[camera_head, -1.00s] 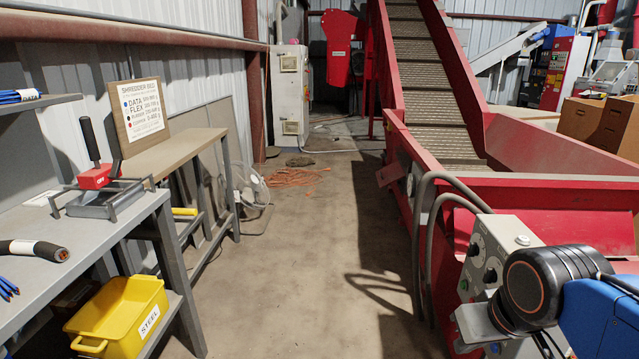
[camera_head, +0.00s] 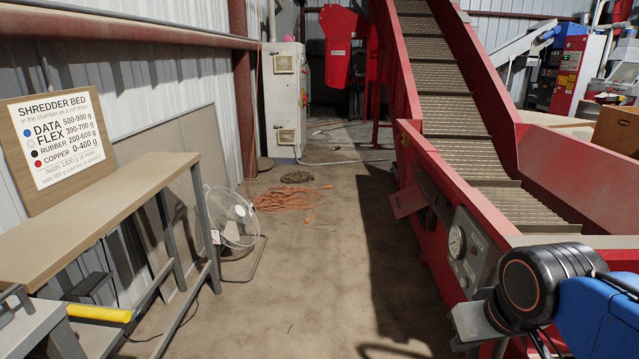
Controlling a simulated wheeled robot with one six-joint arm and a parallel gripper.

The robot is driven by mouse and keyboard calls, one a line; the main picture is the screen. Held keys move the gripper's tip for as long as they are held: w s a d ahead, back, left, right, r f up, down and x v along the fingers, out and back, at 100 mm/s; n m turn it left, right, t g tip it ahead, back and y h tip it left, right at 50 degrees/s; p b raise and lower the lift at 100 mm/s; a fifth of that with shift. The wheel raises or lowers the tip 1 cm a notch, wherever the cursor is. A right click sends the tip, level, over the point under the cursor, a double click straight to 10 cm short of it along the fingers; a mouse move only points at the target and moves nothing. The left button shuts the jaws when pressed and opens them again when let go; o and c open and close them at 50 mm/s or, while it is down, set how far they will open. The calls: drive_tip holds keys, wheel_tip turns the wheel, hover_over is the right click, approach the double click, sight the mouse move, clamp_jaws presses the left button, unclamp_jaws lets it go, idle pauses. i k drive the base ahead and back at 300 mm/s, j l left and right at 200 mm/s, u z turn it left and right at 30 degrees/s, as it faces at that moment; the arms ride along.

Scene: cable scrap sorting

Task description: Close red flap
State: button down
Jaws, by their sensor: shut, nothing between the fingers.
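A small red flap (camera_head: 407,202) juts out at an angle from the left side of the red conveyor frame (camera_head: 470,190), low down. It stands out from the frame toward the aisle. A larger red panel with a white label (camera_head: 342,50) hangs at the back, beyond the conveyor's foot; I cannot tell whether it is also a flap. My arm shows at the bottom right as a black joint and a blue link.
The concrete aisle (camera_head: 320,260) is mostly clear. An orange cable coil (camera_head: 290,198) and a floor fan (camera_head: 233,218) lie at its left. A bench (camera_head: 110,215) with a sign board (camera_head: 58,138) lines the left wall. A pale cabinet (camera_head: 284,100) stands at the back.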

sight(409, 201)
drive_tip(key=i, duration=1.1)
drive_tip(key=i+z, duration=0.1)
drive_tip(key=i, duration=1.05)
drive_tip(key=i+j, duration=0.2)
drive_tip(key=i, duration=0.9)
drive_tip(key=i+z, duration=0.25)
